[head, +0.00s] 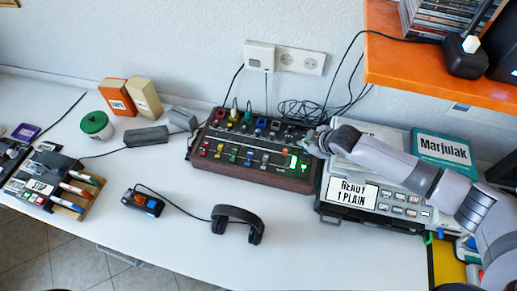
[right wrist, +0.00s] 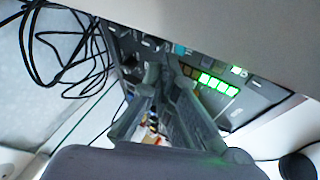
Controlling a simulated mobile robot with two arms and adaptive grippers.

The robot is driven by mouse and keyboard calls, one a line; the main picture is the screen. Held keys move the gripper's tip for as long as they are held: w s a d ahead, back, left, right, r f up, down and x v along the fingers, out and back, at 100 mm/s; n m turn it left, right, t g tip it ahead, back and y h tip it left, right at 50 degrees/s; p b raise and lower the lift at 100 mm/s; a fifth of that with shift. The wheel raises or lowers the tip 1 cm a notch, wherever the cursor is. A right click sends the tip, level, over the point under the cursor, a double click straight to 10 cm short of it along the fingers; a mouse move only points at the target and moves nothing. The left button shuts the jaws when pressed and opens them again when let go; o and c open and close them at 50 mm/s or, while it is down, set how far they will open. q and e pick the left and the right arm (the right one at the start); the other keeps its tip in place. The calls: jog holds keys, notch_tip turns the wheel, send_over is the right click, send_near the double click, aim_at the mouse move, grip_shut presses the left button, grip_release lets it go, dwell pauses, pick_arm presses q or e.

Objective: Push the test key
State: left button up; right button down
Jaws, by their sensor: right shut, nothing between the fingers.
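A wood-sided control box (head: 262,178) with coloured knobs and buttons stands against the wall in the head view. Its panel (right wrist: 255,97) also shows in the right wrist view, with a row of lit green keys (right wrist: 219,85). I cannot read any label there, so I cannot tell which key is the test key. My right gripper (head: 313,144) is shut and empty at the right end of the box, close to the green-lit part (head: 298,163). Its closed fingers (right wrist: 168,68) reach over the panel; contact cannot be told. My left gripper is not in view.
A grey machine (head: 322,203) with a "READY 1 PLAIN" sign stands right of the box, under my right arm. An orange shelf (head: 430,80) overhangs there. Black cables (head: 300,110) lie behind. Headphones (head: 238,215) lie in front, with clear table around them.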

aim_at(304, 151)
jog(key=shift+f, duration=0.4)
jog(key=shift+f, duration=0.3)
dwell(0.4)
jog(key=shift+r+p, duration=0.65)
jog(key=shift+r, duration=0.15)
notch_tip(304, 151, up, 6)
jog(key=p, duration=0.6)
dwell(0.5)
